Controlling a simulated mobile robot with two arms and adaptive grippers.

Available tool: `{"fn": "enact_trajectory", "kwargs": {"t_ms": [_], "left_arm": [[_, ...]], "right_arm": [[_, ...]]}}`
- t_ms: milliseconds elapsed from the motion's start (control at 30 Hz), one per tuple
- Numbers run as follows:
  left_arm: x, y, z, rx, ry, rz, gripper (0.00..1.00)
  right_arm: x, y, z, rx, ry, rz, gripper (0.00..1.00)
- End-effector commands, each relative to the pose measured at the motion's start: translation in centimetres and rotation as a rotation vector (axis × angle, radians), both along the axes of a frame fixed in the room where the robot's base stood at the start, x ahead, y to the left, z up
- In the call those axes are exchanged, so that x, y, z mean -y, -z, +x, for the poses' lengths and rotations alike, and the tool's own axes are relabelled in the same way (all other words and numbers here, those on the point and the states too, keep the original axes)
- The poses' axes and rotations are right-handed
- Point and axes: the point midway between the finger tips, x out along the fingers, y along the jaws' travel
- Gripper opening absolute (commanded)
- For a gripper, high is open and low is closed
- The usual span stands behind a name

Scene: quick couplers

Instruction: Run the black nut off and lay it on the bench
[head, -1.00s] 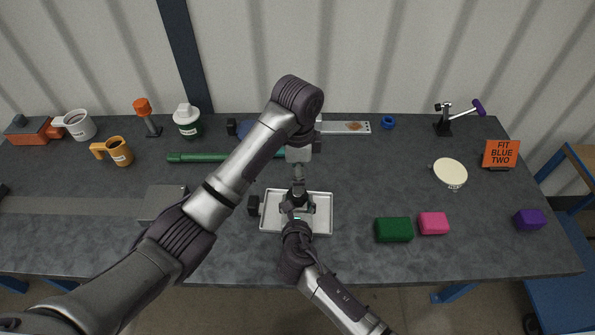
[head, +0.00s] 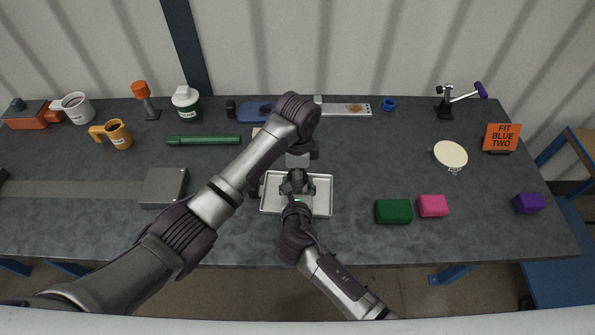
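I cannot make out the black nut; the grippers and wrists cover the spot where they meet. My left gripper (head: 299,160) comes down from its bent wrist just behind the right gripper, over the back edge of a light tray (head: 323,207). Its fingers are largely hidden by the arm. My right gripper (head: 297,180) reaches in from the front over the tray's middle. The two grippers are very close together; whether they touch is unclear. Any part between their fingers is too small and dark to tell.
Green (head: 393,211) and pink (head: 433,206) blocks lie right of the tray. A grey box (head: 163,187) is at left. Bench between tray and round cream disc (head: 450,154) is clear.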

Motion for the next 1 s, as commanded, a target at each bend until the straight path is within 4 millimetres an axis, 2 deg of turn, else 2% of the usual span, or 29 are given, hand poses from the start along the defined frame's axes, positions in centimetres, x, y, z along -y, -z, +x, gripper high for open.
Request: {"fn": "enact_trajectory", "kwargs": {"t_ms": [33, 300, 400, 567, 667, 900, 1000], "left_arm": [[0.01, -0.01, 0.00, 0.000, 0.000, 0.000, 0.67], [0.01, -0.05, 0.01, 0.000, -0.001, 0.000, 0.22], [0.01, -0.05, 0.01, 0.000, -0.001, 0.000, 0.08], [0.08, -0.07, -0.01, 0.000, -0.090, -0.002, 0.08], [0.10, -0.09, -0.01, -0.001, -0.286, -0.003, 0.08], [0.15, -0.12, -0.03, -0.003, -0.887, -0.004, 0.08], [0.09, -0.16, 0.01, -0.001, -1.060, -0.003, 0.08]], "right_arm": [[0.00, 0.05, -0.02, -0.001, 0.000, 0.000, 0.00], [0.00, 0.05, -0.02, -0.001, 0.000, 0.000, 0.00], [0.00, 0.04, -0.02, -0.001, 0.000, 0.000, 0.00], [0.00, 0.04, -0.02, -0.001, 0.000, 0.000, 0.00], [0.00, 0.04, -0.02, -0.001, 0.000, 0.000, 0.00], [0.01, 0.04, -0.03, -0.001, 0.000, 0.000, 0.00], [0.01, 0.04, -0.03, -0.001, 0.000, 0.000, 0.00]]}}
